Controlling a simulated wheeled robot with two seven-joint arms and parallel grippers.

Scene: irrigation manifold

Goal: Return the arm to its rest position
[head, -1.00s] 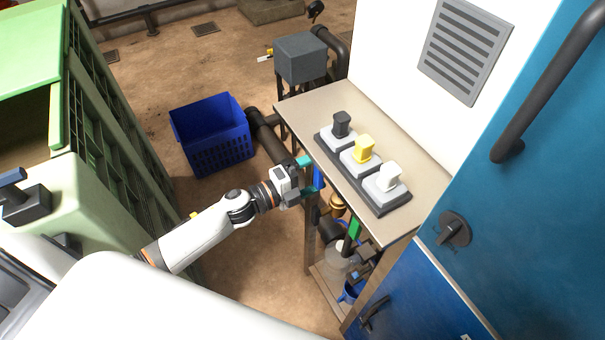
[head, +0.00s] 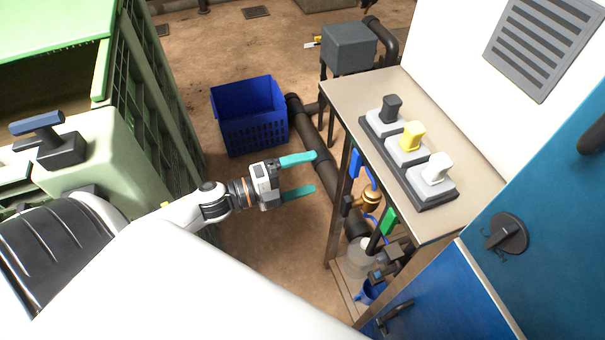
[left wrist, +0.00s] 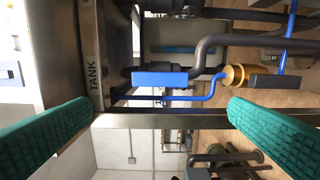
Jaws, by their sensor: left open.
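My left gripper (head: 302,176) is open and empty, its two teal fingers spread apart over the floor. It is left of the metal table (head: 338,100) and apart from it. A blue valve handle (head: 355,164) is on the pipework under the table edge, to the right of the fingertips. In the left wrist view the blue handle (left wrist: 160,79) lies beyond the gap between the open fingers (left wrist: 160,135), with no finger touching it. A green handle (head: 389,221) stands lower on the pipework. My right gripper is not in view.
A row of black, yellow and white switches (head: 410,137) is on the table. A blue crate (head: 250,115) stands on the floor behind my gripper. A green bin (head: 150,80) is at the left and a blue cabinet (head: 430,300) at the right. Floor between crate and table holds dark pipes.

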